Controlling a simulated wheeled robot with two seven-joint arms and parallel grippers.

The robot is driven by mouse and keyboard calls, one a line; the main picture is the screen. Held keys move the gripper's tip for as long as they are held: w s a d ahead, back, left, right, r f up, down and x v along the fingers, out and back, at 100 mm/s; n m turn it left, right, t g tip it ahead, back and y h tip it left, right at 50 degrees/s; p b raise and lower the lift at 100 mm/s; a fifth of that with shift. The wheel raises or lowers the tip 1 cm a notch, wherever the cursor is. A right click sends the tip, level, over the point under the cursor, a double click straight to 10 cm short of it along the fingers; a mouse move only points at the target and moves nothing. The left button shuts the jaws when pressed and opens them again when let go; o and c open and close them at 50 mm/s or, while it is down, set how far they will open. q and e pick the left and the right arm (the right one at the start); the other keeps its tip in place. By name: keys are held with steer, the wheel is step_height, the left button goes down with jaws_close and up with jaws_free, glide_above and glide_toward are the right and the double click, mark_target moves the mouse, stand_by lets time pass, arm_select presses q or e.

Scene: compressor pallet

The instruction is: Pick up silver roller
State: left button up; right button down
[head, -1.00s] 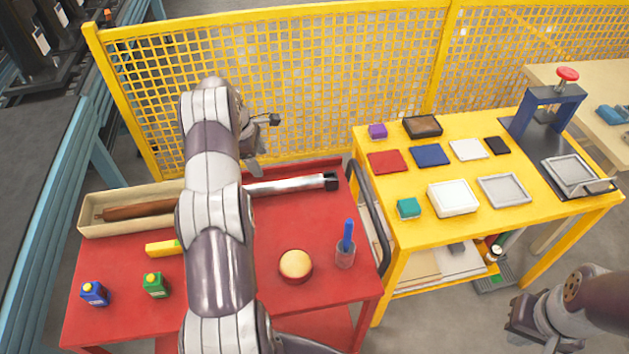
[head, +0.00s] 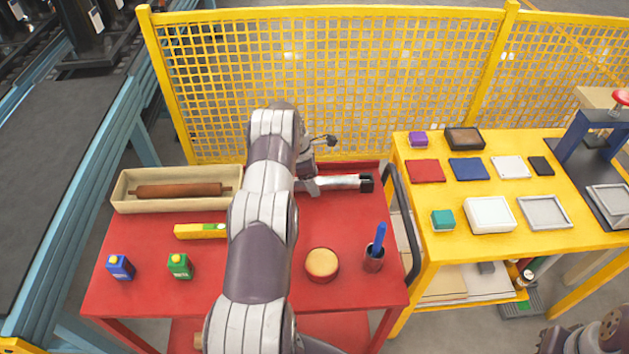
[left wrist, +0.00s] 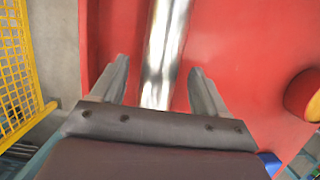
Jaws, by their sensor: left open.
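The silver roller (head: 343,182) lies along the back of the red table, its black end pointing right. Its left part is hidden behind my left arm in the head view. My left gripper (head: 314,184) is at the roller, with open fingers. In the left wrist view, the silver roller (left wrist: 164,45) runs between the two spread fingers of my left gripper (left wrist: 158,70), with gaps on both sides. I cannot tell the finger height relative to the roller. Part of my right arm shows at the bottom right; its fingers do not show.
A beige tray (head: 124,203) with a brown roller (head: 180,191) is at back left. A yellow mesh fence (head: 330,60) stands behind.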

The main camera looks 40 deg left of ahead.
arm_select(q)
steer(key=shift+w+d+f, duration=0.2)
steer(key=shift+f, duration=0.05)
steer(key=shift+s+a, duration=0.1)
steer(key=c, duration=1.2)
steer(key=shift+r, duration=0.1)
jaws_close()
